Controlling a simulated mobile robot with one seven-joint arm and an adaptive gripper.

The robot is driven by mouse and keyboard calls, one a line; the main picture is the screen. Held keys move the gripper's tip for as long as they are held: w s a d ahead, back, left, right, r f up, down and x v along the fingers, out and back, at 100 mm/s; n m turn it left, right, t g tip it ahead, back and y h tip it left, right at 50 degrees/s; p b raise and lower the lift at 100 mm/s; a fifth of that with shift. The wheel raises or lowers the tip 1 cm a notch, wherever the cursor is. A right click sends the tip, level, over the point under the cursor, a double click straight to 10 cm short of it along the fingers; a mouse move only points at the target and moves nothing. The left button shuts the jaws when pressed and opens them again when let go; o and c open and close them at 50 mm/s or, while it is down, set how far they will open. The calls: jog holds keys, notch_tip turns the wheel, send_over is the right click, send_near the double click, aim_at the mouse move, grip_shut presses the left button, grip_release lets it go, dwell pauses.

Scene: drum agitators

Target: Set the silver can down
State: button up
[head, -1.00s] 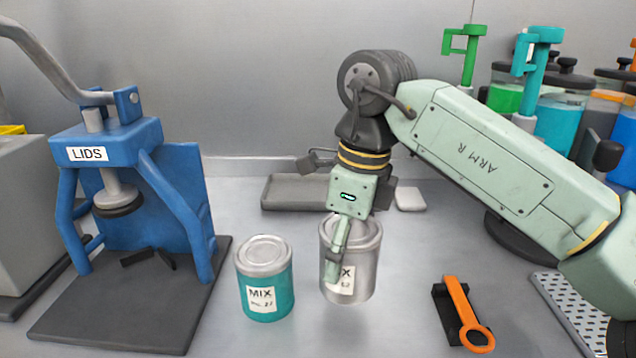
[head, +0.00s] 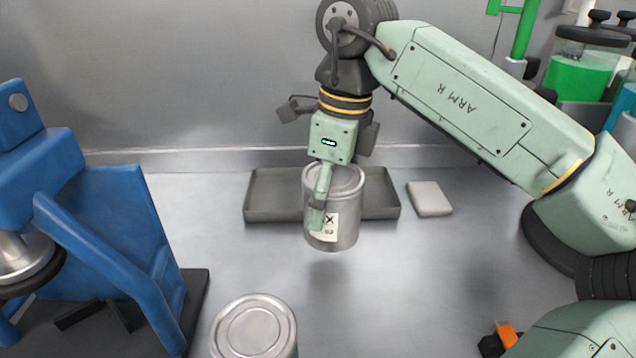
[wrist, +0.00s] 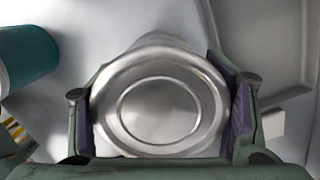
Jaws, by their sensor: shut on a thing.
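The silver can (head: 345,228) has a white label and a flat metal lid. My gripper (head: 322,205) is shut on it, with a finger across its labelled side in the head view. In the wrist view, the can's round lid (wrist: 158,103) sits between both finger pads of my gripper (wrist: 165,105). The can is upright, in front of a shallow grey tray (head: 272,213). A shadow lies below it on the bench, and it seems held a little above the surface. Its far side is hidden.
A teal can with a silver lid (head: 253,330) stands at the front; its side also shows in the wrist view (wrist: 25,58). A blue press (head: 110,230) is at the left. A pale flat block (head: 429,198) lies right of the tray.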

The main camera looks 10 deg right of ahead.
jog(key=w+d+f, duration=0.1)
jog(key=w, duration=0.4)
jog(key=w+f+p, duration=0.1)
jog(key=w+f, duration=0.1)
jog(key=w, duration=0.3)
jog(key=w+d+f, duration=0.1)
jog(key=w+f, duration=0.1)
jog(key=w, duration=0.3)
jog(key=shift+w+d+f+p, duration=0.1)
jog(key=shift+w+d+p, duration=0.1)
jog(key=shift+d+p, duration=0.15)
jog(key=o, duration=1.7)
jog(key=shift+r, duration=0.2)
jog(key=r, duration=0.8)
jog(key=d+r, duration=0.1)
jog(key=r, duration=0.3)
jog(key=shift+s+d+b, duration=0.1)
jog(key=shift+s+b, duration=0.25)
jog(key=shift+s, duration=0.05)
jog(key=shift+f, duration=0.1)
